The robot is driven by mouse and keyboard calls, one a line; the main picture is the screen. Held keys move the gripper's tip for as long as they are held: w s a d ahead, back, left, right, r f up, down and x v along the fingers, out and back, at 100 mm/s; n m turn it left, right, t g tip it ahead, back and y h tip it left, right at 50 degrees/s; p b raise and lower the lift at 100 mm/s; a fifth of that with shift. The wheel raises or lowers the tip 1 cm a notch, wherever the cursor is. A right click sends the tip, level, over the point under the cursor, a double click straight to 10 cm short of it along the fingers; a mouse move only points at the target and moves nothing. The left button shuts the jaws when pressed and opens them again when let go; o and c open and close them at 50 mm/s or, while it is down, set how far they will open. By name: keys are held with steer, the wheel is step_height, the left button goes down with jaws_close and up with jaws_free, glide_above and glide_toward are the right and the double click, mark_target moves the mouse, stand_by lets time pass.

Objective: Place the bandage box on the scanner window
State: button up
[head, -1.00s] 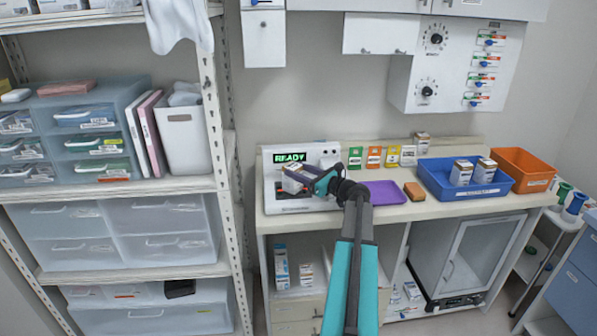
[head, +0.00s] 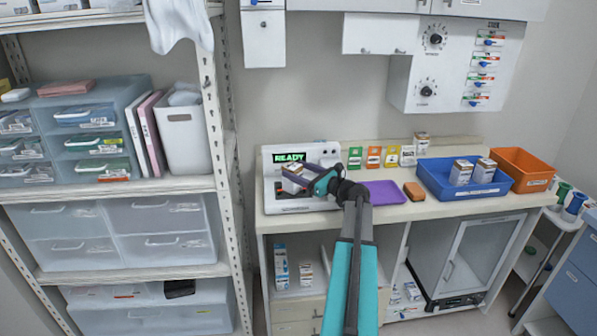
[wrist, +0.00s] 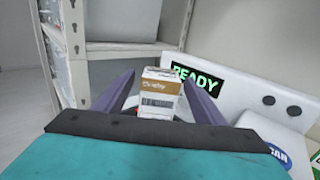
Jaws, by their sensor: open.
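The bandage box (head: 292,187), white with a brown band, is at the scanner (head: 308,153), a white unit with a green READY display. In the wrist view the box (wrist: 158,93) stands upright between my two purple fingers, its label facing me. My gripper (head: 297,180) is open, with one finger on each side of the box and a narrow gap at each side. The scanner window is hidden under the box and gripper. I cannot tell whether the box rests fully on it.
Coloured cards stand along the wall. A shelf post (head: 218,150) rises close to the scanner's left.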

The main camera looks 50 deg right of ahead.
steer(key=shift+s+a+f, duration=0.15)
steer(key=shift+a+f, duration=0.05)
steer(key=shift+f, duration=0.5)
steer(key=shift+r, duration=0.5)
steer(key=shift+s+d+f, duration=0.1)
steer(key=shift+s, duration=0.2)
steer(key=s+d+b, duration=0.1)
steer(key=s+b, duration=0.1)
steer(key=s, duration=0.9)
steer(key=shift+r, duration=0.4)
steer(key=shift+d, duration=0.1)
